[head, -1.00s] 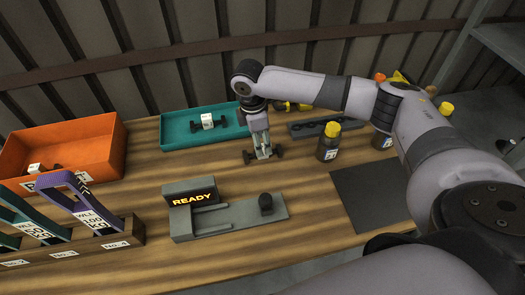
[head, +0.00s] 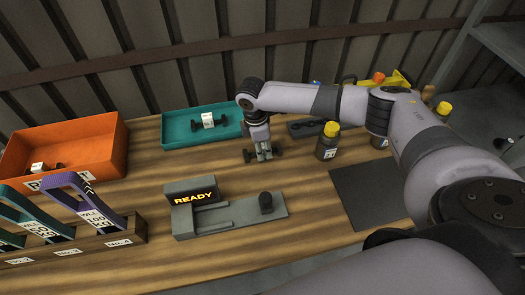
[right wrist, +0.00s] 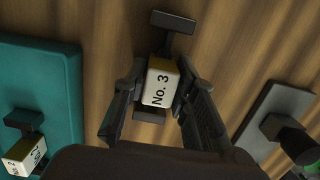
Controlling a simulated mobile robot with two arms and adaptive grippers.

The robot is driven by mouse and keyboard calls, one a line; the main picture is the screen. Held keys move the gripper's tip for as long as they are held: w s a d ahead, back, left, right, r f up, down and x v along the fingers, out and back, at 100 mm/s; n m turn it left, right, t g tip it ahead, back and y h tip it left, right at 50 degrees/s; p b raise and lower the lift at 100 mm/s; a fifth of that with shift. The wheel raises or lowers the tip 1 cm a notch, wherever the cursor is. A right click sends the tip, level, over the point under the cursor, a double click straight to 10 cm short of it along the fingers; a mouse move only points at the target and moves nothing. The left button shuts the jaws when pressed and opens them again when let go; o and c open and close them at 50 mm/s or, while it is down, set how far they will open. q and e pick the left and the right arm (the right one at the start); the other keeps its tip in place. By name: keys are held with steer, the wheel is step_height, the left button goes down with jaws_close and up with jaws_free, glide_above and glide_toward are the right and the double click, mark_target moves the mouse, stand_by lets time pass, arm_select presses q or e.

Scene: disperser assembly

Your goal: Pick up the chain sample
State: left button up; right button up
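A dumbbell-shaped sample with black ends and a white "No. 3" block (right wrist: 161,86) sits on the wooden table; its black end (head: 248,155) shows in the head view. My right gripper (head: 264,154) is down over it. In the right wrist view, the two fingers of my right gripper (right wrist: 160,72) stand on either side of the block, very close to it. I cannot tell whether they press on it. Another such sample (head: 208,120) lies in the teal tray (head: 172,138). No label in view reads "chain". My left gripper is not in view.
An orange bin (head: 108,150) is at the left, with a rack of labelled frames (head: 125,232) before it. A grey device reading "READY" (head: 230,224) is at the front. Yellow-capped bottles (head: 327,143) and a dark mat (head: 365,195) are at the right.

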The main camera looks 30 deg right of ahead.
jaws_close()
steer(key=shift+r, duration=0.1)
stand_by(0.3)
